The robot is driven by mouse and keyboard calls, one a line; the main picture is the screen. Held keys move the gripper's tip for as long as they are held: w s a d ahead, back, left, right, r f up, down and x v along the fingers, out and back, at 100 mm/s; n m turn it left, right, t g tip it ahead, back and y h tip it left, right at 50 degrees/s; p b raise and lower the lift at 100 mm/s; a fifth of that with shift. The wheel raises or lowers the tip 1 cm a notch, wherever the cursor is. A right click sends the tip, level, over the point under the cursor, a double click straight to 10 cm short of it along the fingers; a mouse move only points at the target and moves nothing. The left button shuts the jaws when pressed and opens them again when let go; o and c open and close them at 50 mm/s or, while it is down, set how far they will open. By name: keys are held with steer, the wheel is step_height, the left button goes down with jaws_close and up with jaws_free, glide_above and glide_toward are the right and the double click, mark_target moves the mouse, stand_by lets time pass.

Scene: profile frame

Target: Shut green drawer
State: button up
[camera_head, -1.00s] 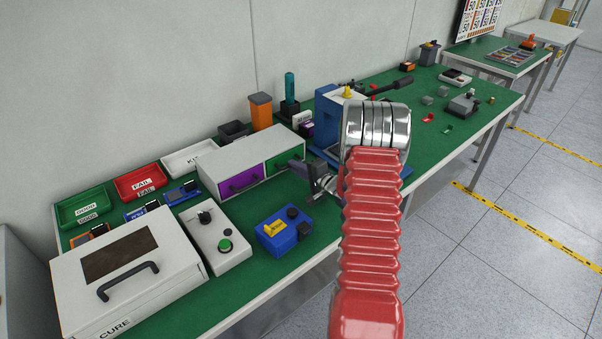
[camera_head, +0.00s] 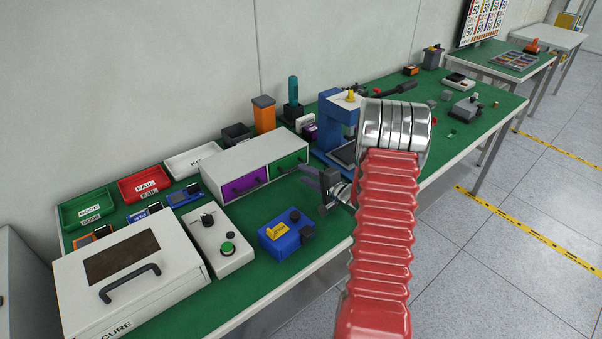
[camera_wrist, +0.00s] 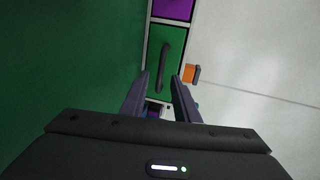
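The green drawer (camera_head: 291,161) is the right one of two in a white cabinet (camera_head: 235,160) on the bench. Its front looks level with the cabinet face, with no clear gap. In the wrist view the green drawer front (camera_wrist: 154,48) sits inside its white frame and has a dark bar handle (camera_wrist: 164,62). My gripper (camera_head: 300,175) is in front of the drawer, and its fingers hide part of the lower front. In the wrist view my gripper (camera_wrist: 160,75) has its fingers apart, with the handle's end seen between them. I see nothing gripped; contact cannot be told.
The purple drawer (camera_head: 245,182) is beside the green one. A blue press (camera_head: 338,112) stands to the right. A blue box with a yellow switch (camera_head: 284,232) and a white control box (camera_head: 220,242) lie in front. Free green bench top lies between the cabinet and the blue box.

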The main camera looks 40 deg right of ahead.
steer(key=v, duration=0.9)
steer(key=shift+s, duration=0.35)
steer(key=w+a+r+n+g+y, duration=0.1)
steer(key=a+r+n+y, duration=0.25)
steer(key=a, duration=0.45)
steer(key=w+a+r+n+g+y, duration=0.15)
steer(key=a+r, duration=0.25)
steer(key=a, duration=0.4)
steer(key=s+a+r+n+g+y, duration=0.1)
steer(key=s+a+r+n+g, duration=0.15)
steer(key=a, duration=0.45)
steer(key=s+a+r+n+g+y, duration=0.2)
steer(key=s+a+n+g, duration=0.1)
steer(key=a, duration=0.5)
steer(key=s+a+r+n+g+h, duration=0.3)
steer(key=s+a+n+g, duration=0.1)
steer(key=s+a, duration=0.5)
steer(key=s+d+r+n+t+h, duration=0.2)
steer(key=s+r+h, duration=0.3)
steer(key=s, duration=0.4)
steer(key=shift+d+n+h, duration=0.3)
steer(key=shift+n, duration=0.25)
